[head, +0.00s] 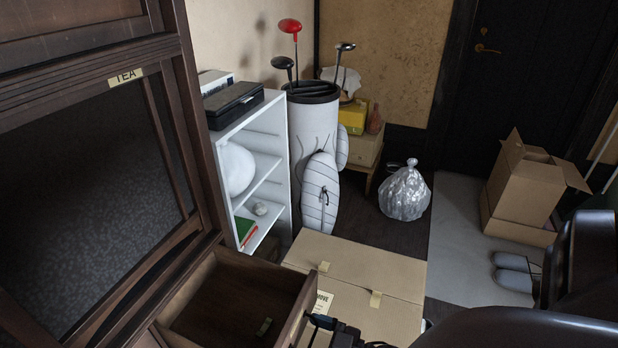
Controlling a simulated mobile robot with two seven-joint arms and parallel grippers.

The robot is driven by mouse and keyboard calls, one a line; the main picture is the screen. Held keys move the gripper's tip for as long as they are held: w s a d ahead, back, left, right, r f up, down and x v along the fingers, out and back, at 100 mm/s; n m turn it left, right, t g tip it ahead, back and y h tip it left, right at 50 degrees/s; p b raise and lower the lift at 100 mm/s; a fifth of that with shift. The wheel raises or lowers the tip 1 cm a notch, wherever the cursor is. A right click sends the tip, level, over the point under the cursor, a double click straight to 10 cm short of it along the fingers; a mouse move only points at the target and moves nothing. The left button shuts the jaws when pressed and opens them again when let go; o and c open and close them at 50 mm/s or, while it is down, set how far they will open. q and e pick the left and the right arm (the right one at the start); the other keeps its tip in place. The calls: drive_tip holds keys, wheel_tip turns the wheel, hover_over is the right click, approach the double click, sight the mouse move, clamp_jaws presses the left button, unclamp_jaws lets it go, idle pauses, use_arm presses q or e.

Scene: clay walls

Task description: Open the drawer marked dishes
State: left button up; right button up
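A dark wooden cabinet stands at the left, with a glass door marked TEA (126,77). Below that door a wooden drawer (230,290) is pulled out and its inside shows. My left gripper is not seen.
A large cardboard box (375,270) stands close beyond the drawer. Behind are a white shelf (280,140), a golf bag (315,125) and a grey rubbish bag (404,195). An open carton (525,185) and slippers (515,270) are on the right, on a grey mat (460,240).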

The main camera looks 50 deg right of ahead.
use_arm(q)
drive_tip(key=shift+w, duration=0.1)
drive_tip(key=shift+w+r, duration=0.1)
use_arm(e)
drive_tip(key=o, duration=1.1)
use_arm(q)
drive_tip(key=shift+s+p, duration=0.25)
drive_tip(key=shift+p, duration=0.3)
use_arm(e)
drive_tip(key=v, duration=1.1)
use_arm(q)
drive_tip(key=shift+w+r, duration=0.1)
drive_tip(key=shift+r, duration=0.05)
use_arm(e)
drive_tip(key=shift+a, duration=0.1)
